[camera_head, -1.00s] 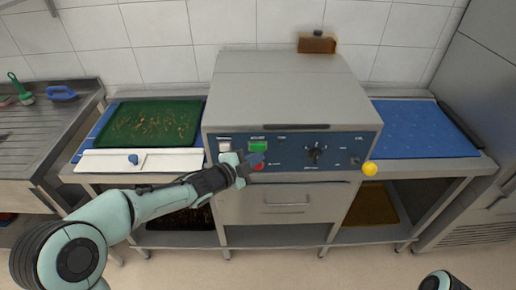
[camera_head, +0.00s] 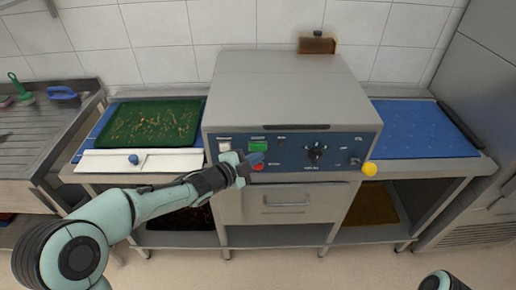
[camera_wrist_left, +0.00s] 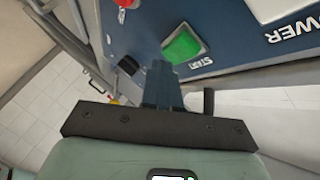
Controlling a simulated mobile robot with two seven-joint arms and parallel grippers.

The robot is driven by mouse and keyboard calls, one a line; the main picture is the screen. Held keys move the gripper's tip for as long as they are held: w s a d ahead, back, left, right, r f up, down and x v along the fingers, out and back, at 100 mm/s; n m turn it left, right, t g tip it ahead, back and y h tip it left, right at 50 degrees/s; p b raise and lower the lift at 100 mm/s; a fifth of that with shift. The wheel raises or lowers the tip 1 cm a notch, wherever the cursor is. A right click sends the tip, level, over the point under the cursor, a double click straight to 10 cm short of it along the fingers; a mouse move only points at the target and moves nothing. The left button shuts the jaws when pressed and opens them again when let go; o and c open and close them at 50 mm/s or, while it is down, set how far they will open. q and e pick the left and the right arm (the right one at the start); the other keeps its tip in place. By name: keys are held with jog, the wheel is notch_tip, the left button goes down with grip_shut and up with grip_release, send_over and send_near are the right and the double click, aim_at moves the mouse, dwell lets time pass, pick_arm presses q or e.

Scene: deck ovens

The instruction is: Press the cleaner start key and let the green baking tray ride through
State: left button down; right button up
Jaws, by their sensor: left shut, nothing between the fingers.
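The green baking tray (camera_head: 150,124), with brown crumbs on it, lies on the blue infeed belt (camera_head: 95,134) left of the cleaner (camera_head: 290,90). The green start key (camera_head: 258,146) is on the cleaner's blue front panel; the left wrist view shows it labelled START (camera_wrist_left: 185,47). My left gripper (camera_head: 257,159) is shut and empty, its tips just below the green key. In the wrist view its fingers (camera_wrist_left: 162,72) end close to the key's lower edge; I cannot tell if they touch. My right gripper is out of view; only a bit of my right arm shows at the bottom.
A red button (camera_head: 258,167) sits just below the green key, near my fingers. The blue outfeed belt (camera_head: 420,128) is clear.

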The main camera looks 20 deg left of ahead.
pick_arm(q)
jog(key=shift+w+a, duration=0.1)
jog(key=shift+w, duration=0.2)
